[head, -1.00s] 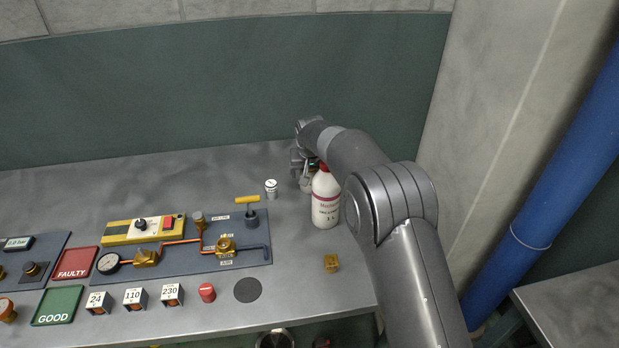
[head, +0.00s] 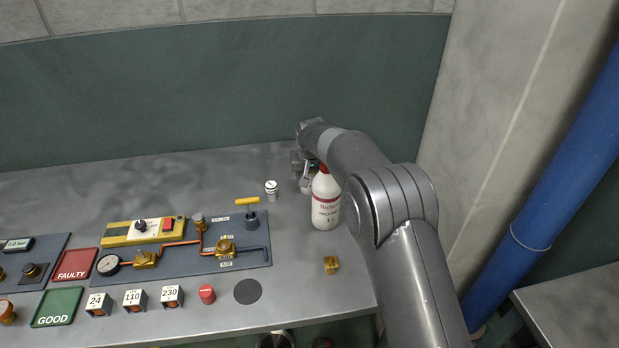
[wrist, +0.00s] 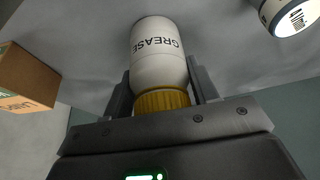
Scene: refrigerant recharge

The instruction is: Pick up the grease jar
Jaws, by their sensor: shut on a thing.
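The grease jar (wrist: 158,55) has a white body marked GREASE and a yellow ribbed lid (wrist: 161,101). In the wrist view it sits between the two fingers of my gripper (wrist: 163,84), with the lid towards the palm. My gripper is shut on it. In the head view my gripper (head: 305,187) is low over the back of the bench, just behind and left of the white bottle. The jar is mostly hidden there by my gripper and the bottle, and I cannot tell whether it touches the bench.
The white bottle (head: 325,212) with a red cap stands close beside my gripper. A small white container (head: 271,188) stands to the left. A brass block (head: 331,264) lies in front. In the wrist view a brown box (wrist: 24,78) is at left and a white labelled container (wrist: 291,16) at upper right.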

